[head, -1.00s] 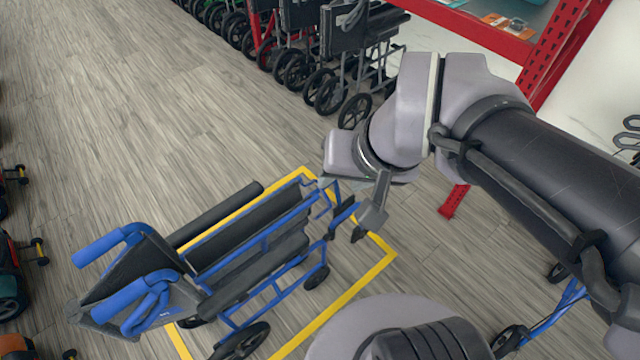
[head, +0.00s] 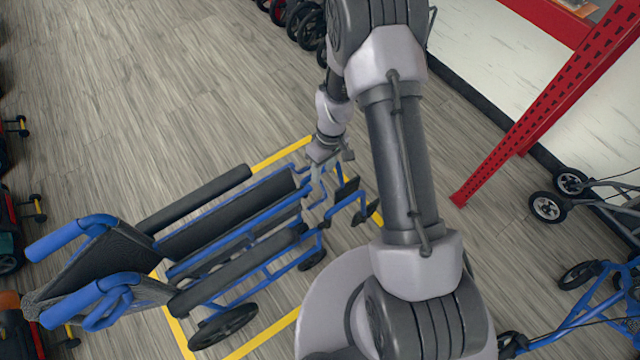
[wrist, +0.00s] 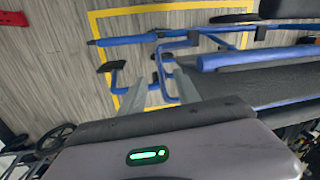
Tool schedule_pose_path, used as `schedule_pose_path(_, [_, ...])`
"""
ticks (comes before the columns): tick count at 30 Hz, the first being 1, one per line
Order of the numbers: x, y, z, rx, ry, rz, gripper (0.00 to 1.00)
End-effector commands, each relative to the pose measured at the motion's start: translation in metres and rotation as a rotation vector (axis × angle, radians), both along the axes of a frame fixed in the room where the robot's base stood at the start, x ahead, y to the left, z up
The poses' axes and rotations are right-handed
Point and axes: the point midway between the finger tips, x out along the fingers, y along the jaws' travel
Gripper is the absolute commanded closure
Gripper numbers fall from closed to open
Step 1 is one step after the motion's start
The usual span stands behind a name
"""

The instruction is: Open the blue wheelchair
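The blue wheelchair (head: 230,215) stands at the lower left in the head view, with black armrests, a dark seat and blue push handles. Its seat looks narrow, with the two sides close together. My gripper (head: 330,157) is over its front end, near the footrests (head: 345,190). In the wrist view, my gripper (wrist: 158,90) has its fingers spread, with blue front tubes (wrist: 163,75) beyond and between them. I see no clear grip on any part. I cannot tell whether a finger touches the frame. A blue armrest-side tube also shows at the right of the wrist view.
A yellow floor outline (head: 282,152) surrounds the wheelchair. A red rack post (head: 540,115) stands at the right, with a blue rollator (head: 595,305) below it. Folded wheelchairs line the top, and scooters the left edge. The grey floor (head: 150,100) behind is clear.

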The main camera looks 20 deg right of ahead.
Motion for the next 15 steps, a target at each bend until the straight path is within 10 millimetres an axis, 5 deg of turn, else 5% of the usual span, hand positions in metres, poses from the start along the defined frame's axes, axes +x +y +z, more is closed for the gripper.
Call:
schedule_pose_path(6, [-0.004,0.006,-0.051,-0.001,0.002,0.0,0.61])
schedule_pose_path(15, [-0.004,0.009,-0.069,-0.001,0.0,-0.001,0.61])
